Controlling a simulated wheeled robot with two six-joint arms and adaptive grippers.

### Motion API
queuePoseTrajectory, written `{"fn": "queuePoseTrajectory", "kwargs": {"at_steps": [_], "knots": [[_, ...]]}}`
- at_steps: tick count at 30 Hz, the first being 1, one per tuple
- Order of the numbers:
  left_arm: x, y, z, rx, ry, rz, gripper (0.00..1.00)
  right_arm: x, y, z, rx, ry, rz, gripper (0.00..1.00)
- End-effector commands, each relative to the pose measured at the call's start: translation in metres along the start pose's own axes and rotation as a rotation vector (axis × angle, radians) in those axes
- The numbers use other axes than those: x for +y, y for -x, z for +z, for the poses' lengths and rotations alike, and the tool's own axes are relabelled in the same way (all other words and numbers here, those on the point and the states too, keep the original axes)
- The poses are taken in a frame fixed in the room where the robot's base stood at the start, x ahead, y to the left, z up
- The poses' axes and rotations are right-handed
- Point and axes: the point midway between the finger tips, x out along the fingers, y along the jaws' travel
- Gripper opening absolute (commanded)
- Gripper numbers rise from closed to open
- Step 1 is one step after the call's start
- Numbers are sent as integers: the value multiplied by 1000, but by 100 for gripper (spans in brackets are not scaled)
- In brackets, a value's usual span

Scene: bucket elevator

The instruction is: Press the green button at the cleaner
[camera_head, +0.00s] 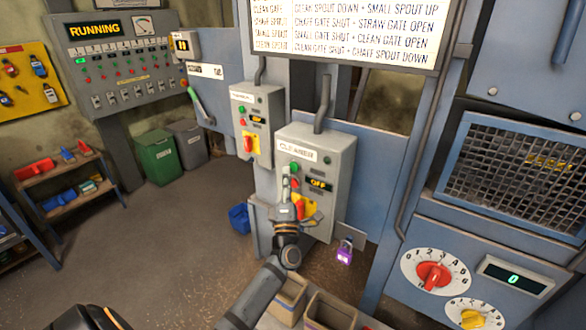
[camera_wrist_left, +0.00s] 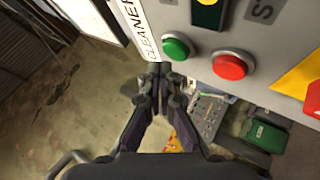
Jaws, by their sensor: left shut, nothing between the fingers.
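The cleaner box (camera_head: 341,172) is a grey control box labelled CLEANER, with a small display (camera_head: 318,184) reading OFF. Its green button (camera_head: 294,167) shows near the label, and the wrist view shows it large (camera_wrist_left: 177,46) with a red button (camera_wrist_left: 231,67) beside it. My left gripper (camera_head: 287,174) is shut and empty, pointing up along the left front of the box. In the wrist view its fingertips (camera_wrist_left: 160,74) end just below and left of the green button. I cannot tell whether they touch it. My right gripper is not in view.
A similar grey box (camera_head: 263,104) hangs left of the cleaner box, with its own buttons. A red and yellow switch (camera_head: 306,207) sits low on the cleaner box. A purple padlock (camera_head: 344,254) hangs below. Open bins (camera_head: 330,312) stand near the front.

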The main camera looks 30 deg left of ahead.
Motion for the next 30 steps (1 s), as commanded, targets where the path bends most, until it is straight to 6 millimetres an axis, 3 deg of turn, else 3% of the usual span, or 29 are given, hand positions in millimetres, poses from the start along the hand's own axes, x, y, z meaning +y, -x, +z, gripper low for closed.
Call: {"fn": "queuePoseTrajectory", "kwargs": {"at_steps": [30], "knots": [[-7, -9, 6, 0, 0, 0, 0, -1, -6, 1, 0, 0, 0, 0]]}}
